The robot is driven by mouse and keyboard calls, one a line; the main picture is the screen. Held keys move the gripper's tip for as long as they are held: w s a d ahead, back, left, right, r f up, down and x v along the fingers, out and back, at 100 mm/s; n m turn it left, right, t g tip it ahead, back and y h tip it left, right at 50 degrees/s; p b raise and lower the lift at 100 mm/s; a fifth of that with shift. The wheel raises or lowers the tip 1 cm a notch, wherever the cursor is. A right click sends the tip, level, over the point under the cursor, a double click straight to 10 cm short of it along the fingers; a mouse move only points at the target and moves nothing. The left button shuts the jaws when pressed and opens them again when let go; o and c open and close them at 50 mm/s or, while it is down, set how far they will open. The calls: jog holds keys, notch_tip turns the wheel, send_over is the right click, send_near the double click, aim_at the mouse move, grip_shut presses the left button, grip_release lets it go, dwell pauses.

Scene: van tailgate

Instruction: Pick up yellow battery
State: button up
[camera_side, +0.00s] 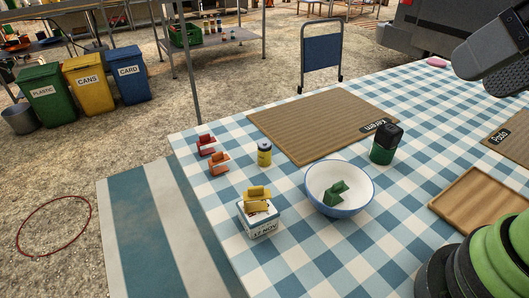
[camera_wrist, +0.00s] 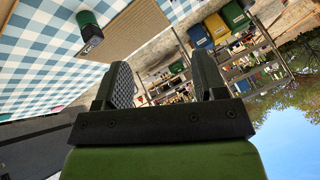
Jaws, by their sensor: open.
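The yellow battery (camera_side: 264,154) is a small upright cylinder with a dark top. In the side view it stands on the checked tablecloth, left of the brown mat and behind the white bowl. My gripper (camera_side: 494,66) is at the upper right of the side view, above the table and far from the battery. In the wrist view my gripper (camera_wrist: 164,78) has its two fingers wide apart with nothing between them. I cannot make out the yellow battery in the wrist view.
A bowl (camera_side: 318,203) holds a green clip.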

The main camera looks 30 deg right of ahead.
jog(key=w+g, duration=0.1)
jog(key=w, duration=0.8)
jog(key=n+g+h, duration=0.1)
jog(key=n+h, duration=0.1)
jog(key=n, duration=0.1)
send_over(266, 145)
jog(key=s+d, duration=0.2)
jog(key=s, duration=0.4)
notch_tip(266, 145, down, 13)
jog(key=shift+n+g, duration=0.4)
jog(key=shift+n, duration=0.1)
jog(key=x, duration=0.3)
jog(key=a+x, duration=0.1)
jog(key=x, duration=0.3)
jog(key=a+x, duration=0.1)
jog(key=x, duration=0.3)
jog(key=shift+a, duration=0.15)
jog(key=shift+x, duration=3)
jog(key=shift+c, duration=0.2)
jog(key=shift+r, duration=0.1)
jog(key=c, duration=1)
